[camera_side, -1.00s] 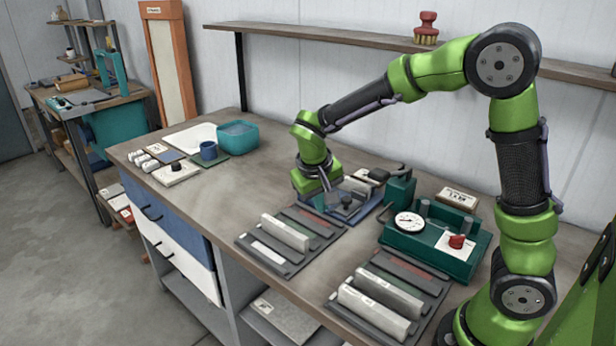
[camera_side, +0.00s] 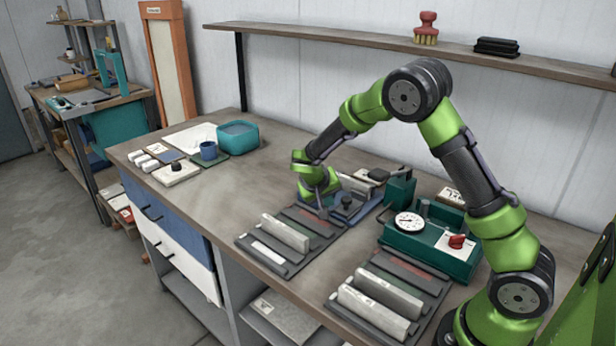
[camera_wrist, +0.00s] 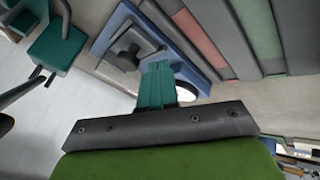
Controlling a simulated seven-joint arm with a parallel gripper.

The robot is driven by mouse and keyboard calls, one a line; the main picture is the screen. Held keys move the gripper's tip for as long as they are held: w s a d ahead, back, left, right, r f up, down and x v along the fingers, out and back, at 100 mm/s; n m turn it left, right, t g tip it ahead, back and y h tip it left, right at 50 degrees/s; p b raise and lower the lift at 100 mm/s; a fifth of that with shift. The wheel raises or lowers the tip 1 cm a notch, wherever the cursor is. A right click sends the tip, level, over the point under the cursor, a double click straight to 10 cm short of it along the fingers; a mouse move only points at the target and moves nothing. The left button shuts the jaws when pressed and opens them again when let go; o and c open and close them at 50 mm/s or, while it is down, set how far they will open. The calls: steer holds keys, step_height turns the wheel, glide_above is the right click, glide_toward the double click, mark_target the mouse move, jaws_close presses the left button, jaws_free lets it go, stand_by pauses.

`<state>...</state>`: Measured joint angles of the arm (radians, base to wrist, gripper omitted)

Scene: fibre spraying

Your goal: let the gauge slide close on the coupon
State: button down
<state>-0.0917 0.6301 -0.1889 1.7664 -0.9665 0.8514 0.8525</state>
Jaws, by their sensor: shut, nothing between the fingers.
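The gauge (camera_side: 355,207) is a blue-based fixture with a dark knobbed slide, on the bench beside the strip racks. In the wrist view, its grey slide with a black knob (camera_wrist: 130,54) sits on the blue base, and a white round face (camera_wrist: 185,94) shows partly behind my fingers. My gripper (camera_side: 324,212) is shut and empty, its tips close beside the gauge at its left side. In the wrist view, the teal fingers (camera_wrist: 157,82) are together and overlap the gauge's edge. I cannot tell whether they touch it. I cannot make out a coupon in the gauge.
Two dark racks with grey, red and green strips (camera_side: 290,240) (camera_side: 388,292) lie in front. A green device with a dial and red knob (camera_side: 430,245) stands to the right. The bench between is clear.

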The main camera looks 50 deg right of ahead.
steer(key=shift+s+d+f, duration=0.1)
steer(key=shift+s+d, duration=0.2)
steer(key=shift+d, duration=0.25)
steer(key=shift+s+d+f, duration=0.1)
steer(key=shift+s+d, duration=0.2)
steer(key=shift+d, duration=0.25)
